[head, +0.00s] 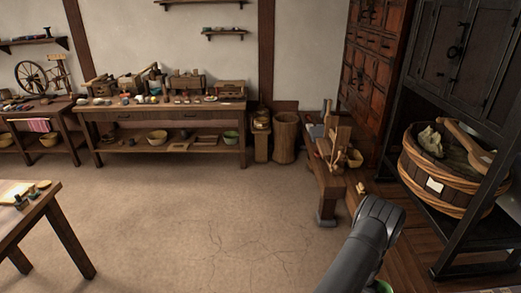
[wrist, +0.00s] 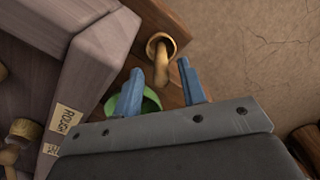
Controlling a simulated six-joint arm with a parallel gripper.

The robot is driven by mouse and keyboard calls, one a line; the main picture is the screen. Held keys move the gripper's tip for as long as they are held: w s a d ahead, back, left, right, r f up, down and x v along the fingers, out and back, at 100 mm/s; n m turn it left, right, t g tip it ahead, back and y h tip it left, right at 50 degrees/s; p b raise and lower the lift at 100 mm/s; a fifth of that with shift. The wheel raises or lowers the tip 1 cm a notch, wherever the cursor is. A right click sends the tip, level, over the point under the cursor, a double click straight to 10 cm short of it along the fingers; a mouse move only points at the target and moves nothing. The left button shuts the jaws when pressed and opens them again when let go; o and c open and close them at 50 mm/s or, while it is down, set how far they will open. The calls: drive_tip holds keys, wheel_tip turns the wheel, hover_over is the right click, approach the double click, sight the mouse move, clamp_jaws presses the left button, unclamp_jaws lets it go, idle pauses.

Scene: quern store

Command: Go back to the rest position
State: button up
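My gripper (wrist: 160,68) shows in the wrist view with its two blue fingers spread apart. I see nothing clamped between them. A tan ring-shaped piece with a curved stem (wrist: 161,62) lies beyond the fingertips, on or at a wooden board. A green rounded thing (wrist: 151,103) is partly hidden behind the left finger. In the head view my dark grey arm rises from the bottom edge, right of the middle, and the fingers cannot be made out there.
In the head view a low bench (head: 323,180) and a wooden tub (head: 440,188) flank my arm. Open floor (head: 200,220) lies left.

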drive_tip(key=shift+f, duration=0.8)
drive_tip(key=shift+w+d+r, duration=0.1)
drive_tip(key=shift+r, duration=1.4)
